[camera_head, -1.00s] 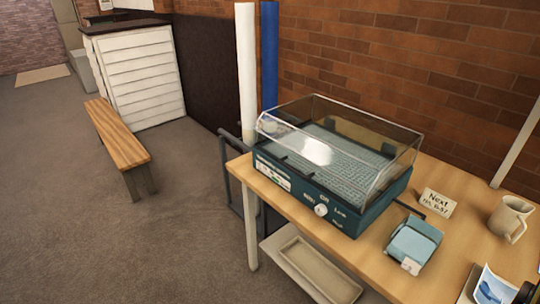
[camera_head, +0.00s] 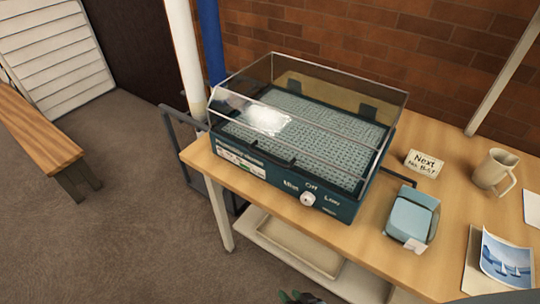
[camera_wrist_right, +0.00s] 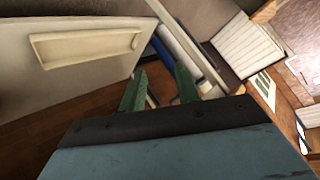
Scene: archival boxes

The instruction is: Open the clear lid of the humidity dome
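The humidity dome is a dark teal base (camera_head: 262,177) with a control knob (camera_head: 307,198) on its front, standing on the wooden table. Its clear lid (camera_head: 330,92) is down over a grey-green mesh bed (camera_head: 310,130). A bright glare lies on the lid's left part. My right gripper (camera_head: 300,297) just enters at the bottom edge of the head view, below and apart from the dome. In the right wrist view its two green fingers (camera_wrist_right: 160,90) are spread with nothing seen between them. My left gripper is not in view.
Right of the dome on the table (camera_head: 370,262) are a blue box (camera_head: 411,214), a "Next" card (camera_head: 425,163), a mug (camera_head: 495,171) and a sailboat picture (camera_head: 507,258). A lower shelf holds a tray (camera_head: 298,249). White (camera_head: 186,55) and blue (camera_head: 211,40) poles stand behind left.

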